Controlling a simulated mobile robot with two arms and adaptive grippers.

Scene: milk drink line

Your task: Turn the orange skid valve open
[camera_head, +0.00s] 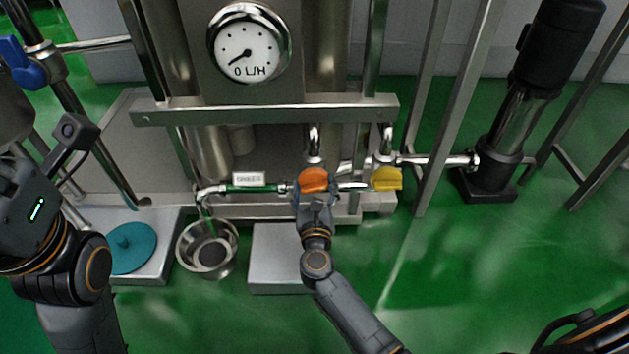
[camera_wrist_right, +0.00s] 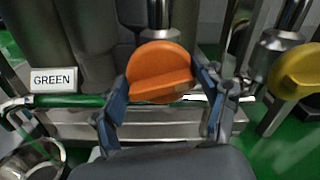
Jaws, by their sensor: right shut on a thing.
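The orange skid valve (camera_head: 314,179) has a round knob with a raised bar and sits below a vertical steel pipe, in the middle of the skid's lower pipework. My right gripper (camera_head: 313,197) is at the orange valve, its fingers shut around the knob's sides. In the right wrist view the orange valve (camera_wrist_right: 160,72) sits between the two fingers of my right gripper (camera_wrist_right: 162,92), its bar running nearly level. My left arm comes in at the left of the head view; its fingertips are not clear to see.
A yellow valve (camera_head: 386,179) sits just right. A "GREEN" label (camera_head: 248,179) stands above a green pipe (camera_head: 252,188). Green liquid runs toward a steel bucket (camera_head: 208,248). A dial (camera_head: 248,52) reads "0 L/H". A blue valve (camera_head: 22,62) is upper left; a black-topped pump (camera_head: 520,110) stands right.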

